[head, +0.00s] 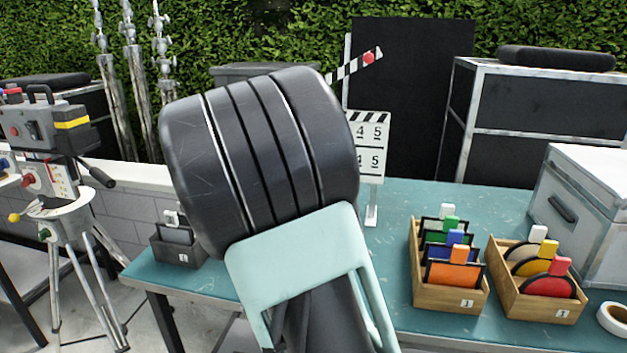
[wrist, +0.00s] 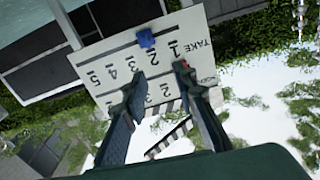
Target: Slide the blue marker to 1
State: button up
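In the wrist view, the slate board (wrist: 110,50) appears turned over, with a TAKE row of numbers 1 to 5 and a second number row below it. The blue marker (wrist: 146,38) sits on the line beside the TAKE row, level with the 2, one step left of the 1 (wrist: 173,49). My gripper (wrist: 158,74) is open and empty, its fingers in front of the board between the two rows. Whether they touch the board cannot be told. In the head view, my arm hides the gripper and much of the slate (head: 372,130); the blue marker is hidden there.
A red marker (wrist: 184,65) shows near the right fingertip. The slate stands at the back of the teal table (head: 400,200). Two wooden boxes (head: 465,297) of coloured filters, a grey case (head: 590,200) and a tape roll (head: 613,318) are at right. A camera tripod stands left.

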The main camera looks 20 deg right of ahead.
jog(key=w+d+f+b, duration=0.1)
jog(key=w+d+f, duration=0.1)
jog(key=w+d, duration=0.5)
jog(key=shift+w+d+f+n, duration=0.15)
jog(key=shift+w+n, duration=0.15)
jog(key=shift+w, duration=0.4)
jog(key=shift+c, duration=0.3)
grip_shut()
